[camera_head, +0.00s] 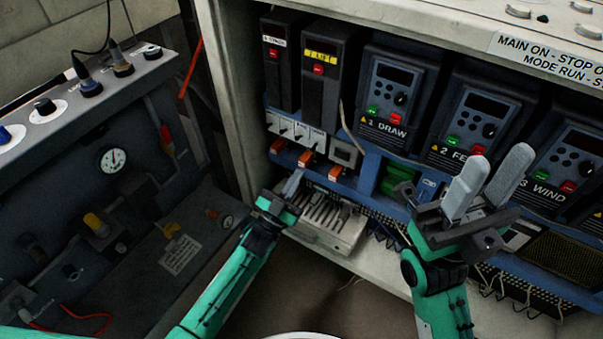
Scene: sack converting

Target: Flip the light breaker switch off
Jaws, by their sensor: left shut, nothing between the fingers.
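A row of white breaker modules (296,132) sits on the left of the open cabinet, with orange switch levers along its lower edge: a left one (277,146), a middle one (306,158) and a right one (336,174). Their labels are too small to read, so I cannot tell which is the light breaker. My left gripper (294,182) is shut and empty, its tips just below the middle lever; I cannot tell whether they touch it. My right gripper (488,183) is open and empty, its fingers pointing up in front of the cabinet's right half.
Drive units marked 1 DRAW (393,97), 2 FE (472,118) and WIND (570,155) fill the cabinet's right side. A slotted grey power unit (325,222) lies below the breakers. A dark panel with a gauge (112,160) and knobs stands to the left.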

